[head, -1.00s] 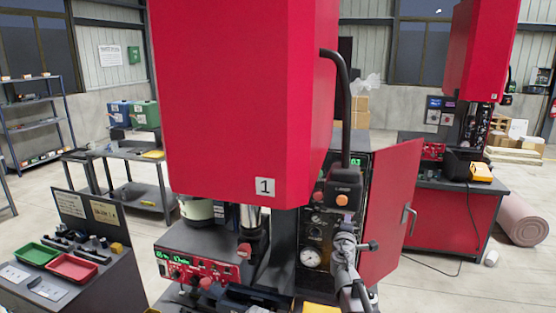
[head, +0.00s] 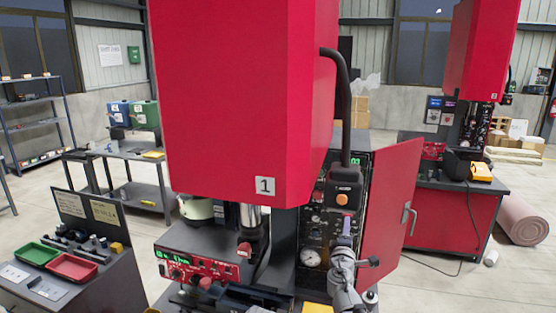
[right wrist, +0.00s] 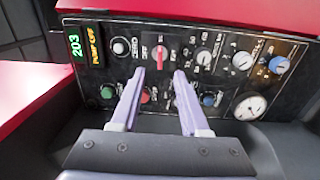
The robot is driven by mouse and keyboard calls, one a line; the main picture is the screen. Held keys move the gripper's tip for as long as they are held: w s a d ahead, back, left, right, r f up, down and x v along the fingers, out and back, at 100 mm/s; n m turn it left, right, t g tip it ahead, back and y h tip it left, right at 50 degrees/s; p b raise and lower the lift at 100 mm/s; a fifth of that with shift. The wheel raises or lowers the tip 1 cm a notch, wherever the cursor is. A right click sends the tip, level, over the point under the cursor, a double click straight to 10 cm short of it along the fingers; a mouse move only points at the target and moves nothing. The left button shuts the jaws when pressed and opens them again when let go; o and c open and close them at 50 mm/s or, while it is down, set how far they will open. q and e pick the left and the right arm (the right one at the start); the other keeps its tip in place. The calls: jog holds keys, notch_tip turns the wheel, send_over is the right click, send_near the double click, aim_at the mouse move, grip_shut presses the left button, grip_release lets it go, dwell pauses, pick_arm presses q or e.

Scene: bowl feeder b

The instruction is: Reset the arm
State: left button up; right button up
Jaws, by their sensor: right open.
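My right gripper (head: 346,228) is in front of the control panel (head: 311,239) of the red machine marked 1. It is open and empty. In the right wrist view its two pale fingers (right wrist: 160,74) point at the panel (right wrist: 120,88), apart from each other. A red switch (right wrist: 159,57) shows just beyond the fingertips; I cannot tell whether they touch the panel. My left gripper is not in view.
The red column (head: 240,90) fills the middle. An open red door (head: 390,210) stands right of my right arm. A black hose (head: 344,100) hangs above it. A red control box (head: 195,268) is left. A side table (head: 60,285) holds green and red trays.

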jog(key=s+a+f+m+g+h+b, duration=0.1)
jog(key=s+f+m+g+b, duration=0.1)
jog(key=s+f+m+g, duration=0.45)
jog(key=s+a+f+m+g+h+b, duration=0.1)
jog(key=s+f+m+g+b, duration=0.15)
jog(key=s+f, duration=0.55)
jog(key=s+a+f+m+g+y+b, duration=0.1)
jog(key=s+a+f+g+y, duration=0.2)
jog(key=s+a+f, duration=0.3)
jog(key=s+a+f+g+y+b, duration=0.1)
jog(key=s+a+f+g, duration=0.4)
jog(key=s, duration=0.7)
notch_tip(320, 180, down, 4)
jog(key=shift+s+a+r+m+g+y, duration=0.25)
jog(key=shift+a+m+g+y, duration=0.15)
jog(key=shift+a+y, duration=0.55)
jog(key=shift+c, duration=0.2)
